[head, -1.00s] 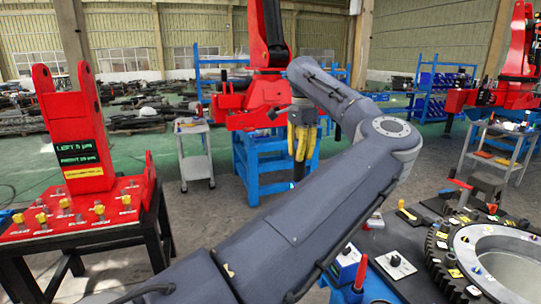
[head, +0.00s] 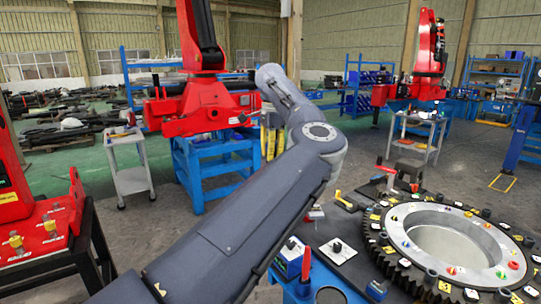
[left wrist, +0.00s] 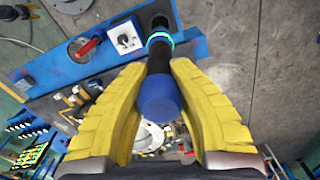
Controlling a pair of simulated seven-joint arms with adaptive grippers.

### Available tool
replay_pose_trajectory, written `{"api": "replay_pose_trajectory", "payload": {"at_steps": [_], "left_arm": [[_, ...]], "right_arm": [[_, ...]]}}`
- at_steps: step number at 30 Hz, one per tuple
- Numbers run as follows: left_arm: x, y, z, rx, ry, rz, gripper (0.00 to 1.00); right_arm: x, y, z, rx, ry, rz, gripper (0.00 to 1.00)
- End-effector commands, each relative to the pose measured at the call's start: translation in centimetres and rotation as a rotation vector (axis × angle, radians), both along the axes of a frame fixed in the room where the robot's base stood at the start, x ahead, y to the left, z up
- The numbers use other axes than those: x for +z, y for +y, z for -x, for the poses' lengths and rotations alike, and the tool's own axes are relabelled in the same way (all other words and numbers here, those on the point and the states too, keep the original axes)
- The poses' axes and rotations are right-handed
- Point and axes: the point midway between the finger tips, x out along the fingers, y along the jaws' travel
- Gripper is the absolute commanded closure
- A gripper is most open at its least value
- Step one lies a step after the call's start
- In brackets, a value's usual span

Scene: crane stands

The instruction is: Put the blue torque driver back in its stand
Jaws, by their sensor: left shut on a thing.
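My left gripper (head: 269,141) is high in the head view, its yellow fingers partly hidden behind my arm. In the left wrist view its fingers (left wrist: 160,100) are closed around the blue torque driver (left wrist: 160,97). The driver has a blue end and a black shaft, with a lit cyan-green ring around the far part. It is held in the air, over the floor beside the blue table edge in that view. I cannot clearly make out which fixture is its stand. My right gripper is not in view.
The table at right bears a large toothed ring (head: 372,246), a white plate with a black knob (head: 337,247), a blue box (head: 290,257) and a red-handled tool (head: 306,264). A red control panel (head: 45,235) stands at left.

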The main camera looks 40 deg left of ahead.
Motion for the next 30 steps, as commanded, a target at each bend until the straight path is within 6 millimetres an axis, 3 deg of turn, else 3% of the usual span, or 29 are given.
{"api": "replay_pose_trajectory", "payload": {"at_steps": [8,30], "left_arm": [[-0.4,0.0,0.0,0.001,-0.001,0.001,1.00],[-4.9,0.0,0.0,0.001,-0.001,0.001,1.00]], "right_arm": [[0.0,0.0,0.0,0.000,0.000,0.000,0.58],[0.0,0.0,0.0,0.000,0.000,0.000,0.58]]}}
